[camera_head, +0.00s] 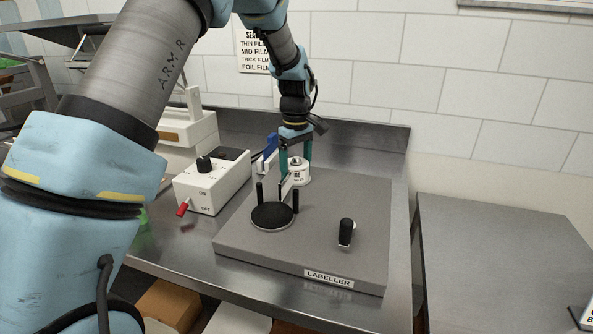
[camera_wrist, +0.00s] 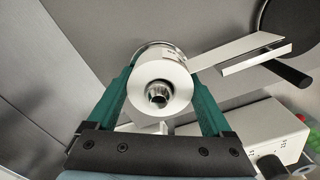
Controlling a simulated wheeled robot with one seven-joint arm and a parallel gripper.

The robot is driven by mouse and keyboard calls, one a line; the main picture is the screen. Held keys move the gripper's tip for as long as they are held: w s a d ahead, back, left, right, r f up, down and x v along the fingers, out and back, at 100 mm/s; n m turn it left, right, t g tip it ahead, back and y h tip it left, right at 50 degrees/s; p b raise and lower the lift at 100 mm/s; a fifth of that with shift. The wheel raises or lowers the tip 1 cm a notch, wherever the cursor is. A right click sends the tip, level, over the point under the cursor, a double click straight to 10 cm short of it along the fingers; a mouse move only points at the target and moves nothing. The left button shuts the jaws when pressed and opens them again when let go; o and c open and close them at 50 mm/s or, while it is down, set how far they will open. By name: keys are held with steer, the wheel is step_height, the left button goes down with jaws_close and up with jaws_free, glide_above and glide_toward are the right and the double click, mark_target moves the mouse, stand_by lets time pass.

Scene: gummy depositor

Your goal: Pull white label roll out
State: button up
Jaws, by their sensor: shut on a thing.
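The white label roll (camera_head: 299,172) sits at the back of the grey labeller (camera_head: 325,205). In the wrist view the roll (camera_wrist: 174,79) shows its white ring face around a metal spindle (camera_wrist: 158,94). My gripper (camera_head: 295,154) comes down on it from above. In the wrist view the green fingers of my gripper (camera_wrist: 157,92) lie on both sides of the roll and are shut on it. A white strip (camera_wrist: 240,50) runs from the roll toward a thin white bracket (camera_wrist: 257,61). I cannot tell whether the roll is fully seated on its spindle.
The labeller has a round black pad (camera_head: 272,216) between black posts and a black handle (camera_head: 346,232). A white control box (camera_head: 212,181) with a knob and red switch stands to the left. A blue part (camera_head: 270,146) is close beside my gripper.

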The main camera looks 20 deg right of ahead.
steer(key=shift+s+f, duration=0.15)
steer(key=shift+f, duration=0.2)
jaws_close()
steer(key=shift+r, duration=0.15)
steer(key=shift+d+r+p, duration=0.1)
steer(key=shift+r+p, duration=0.85)
steer(key=shift+r, duration=0.25)
steer(key=shift+r+p, duration=1.8)
steer(key=shift+r, duration=0.7)
step_height(320, 180, up, 5)
steer(key=p, duration=0.3)
steer(key=shift+p, duration=0.4)
